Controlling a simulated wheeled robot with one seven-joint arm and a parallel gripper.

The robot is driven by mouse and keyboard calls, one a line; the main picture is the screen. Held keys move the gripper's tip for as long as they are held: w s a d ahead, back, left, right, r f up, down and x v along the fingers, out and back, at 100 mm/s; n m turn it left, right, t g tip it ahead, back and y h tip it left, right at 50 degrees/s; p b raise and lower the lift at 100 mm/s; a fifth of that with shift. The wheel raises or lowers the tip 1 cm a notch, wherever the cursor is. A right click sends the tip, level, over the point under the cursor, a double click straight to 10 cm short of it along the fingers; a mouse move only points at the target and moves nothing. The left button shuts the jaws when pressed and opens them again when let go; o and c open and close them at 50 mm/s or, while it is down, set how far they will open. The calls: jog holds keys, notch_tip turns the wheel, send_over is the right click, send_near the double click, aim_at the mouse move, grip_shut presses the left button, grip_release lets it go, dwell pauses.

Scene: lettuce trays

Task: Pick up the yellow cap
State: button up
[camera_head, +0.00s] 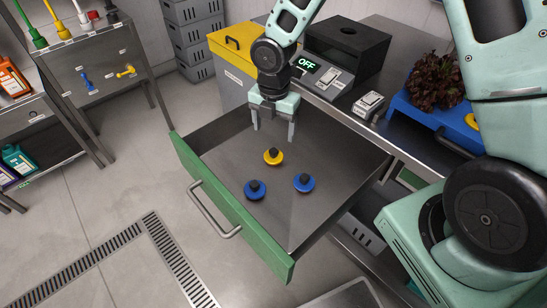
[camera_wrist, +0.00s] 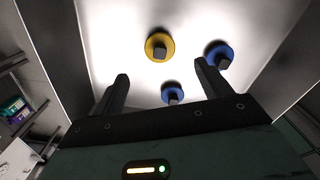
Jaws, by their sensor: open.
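The yellow cap (camera_head: 273,157) is a round yellow disc with a dark knob on top. It lies on the metal floor of an open drawer (camera_head: 214,205) with a green front. Two blue caps lie near it, one at the left (camera_head: 255,190) and one at the right (camera_head: 304,182). My gripper (camera_head: 273,136) is open and empty, pointing down over the drawer above the yellow cap, apart from it. In the wrist view, the yellow cap (camera_wrist: 160,45) shows beyond and between my gripper's fingers (camera_wrist: 162,82), with the blue caps to its right and below it.
The drawer's walls surround the caps, with bare floor between them. Behind stand a yellow-lidded bin (camera_head: 237,40), a dark box (camera_head: 347,48) and a display reading OFF (camera_head: 307,64). A blue tray (camera_head: 415,118) with dark red lettuce (camera_head: 437,80) is at the right.

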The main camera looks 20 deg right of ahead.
aim_at(273, 150)
notch_tip(273, 150, down, 9)
jog(key=shift+a+f, duration=0.1)
dwell(0.4)
jog(key=c, duration=1)
